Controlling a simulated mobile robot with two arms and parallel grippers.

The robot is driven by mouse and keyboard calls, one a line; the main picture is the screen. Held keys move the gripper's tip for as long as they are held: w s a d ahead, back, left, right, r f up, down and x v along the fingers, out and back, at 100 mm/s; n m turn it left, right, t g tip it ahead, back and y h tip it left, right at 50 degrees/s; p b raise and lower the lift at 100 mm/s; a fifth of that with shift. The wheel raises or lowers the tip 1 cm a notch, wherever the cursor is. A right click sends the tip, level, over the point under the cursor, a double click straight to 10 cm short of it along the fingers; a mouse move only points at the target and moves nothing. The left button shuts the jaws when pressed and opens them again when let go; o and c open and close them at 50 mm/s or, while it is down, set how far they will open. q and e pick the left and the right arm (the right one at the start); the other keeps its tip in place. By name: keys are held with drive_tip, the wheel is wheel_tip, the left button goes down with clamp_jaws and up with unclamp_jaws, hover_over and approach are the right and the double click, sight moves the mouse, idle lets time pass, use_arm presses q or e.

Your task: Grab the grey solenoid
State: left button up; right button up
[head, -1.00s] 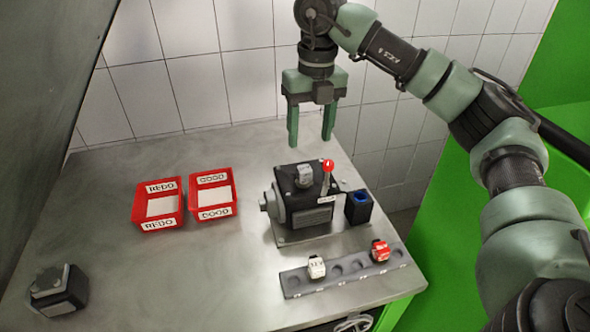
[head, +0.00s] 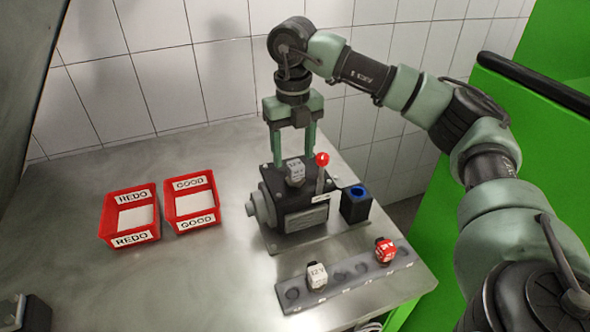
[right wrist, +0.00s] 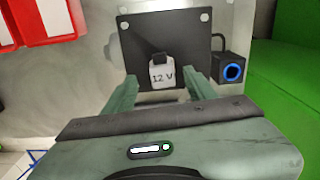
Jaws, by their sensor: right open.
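A grey solenoid (head: 295,172) sits on top of the dark pump testbench block (head: 292,208). In the right wrist view the grey solenoid (right wrist: 162,73) shows a "12 V" label. My right gripper (head: 292,158) is open and empty, pointing down behind and above the solenoid in the head view. In the right wrist view its two fingers (right wrist: 163,90) flank the solenoid to left and right, with gaps on both sides. A light grey solenoid (head: 317,276) and a red one (head: 385,250) sit in a rack (head: 352,268) in front. My left gripper is not in view.
A red-knobbed lever (head: 321,160) stands close to the right of the solenoid. A black box with a blue ring (head: 356,203) is right of the pump. Red REDO (head: 131,238) and GOOD (head: 192,223) bins stand left. The table between bins and rack is clear.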

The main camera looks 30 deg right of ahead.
sight(295, 162)
drive_tip(key=f, duration=0.2)
drive_tip(key=f+p, duration=0.1)
drive_tip(key=shift+d+f, duration=0.2)
drive_tip(key=shift+f, duration=0.2)
clamp_jaws()
drive_tip(key=shift+r, duration=0.15)
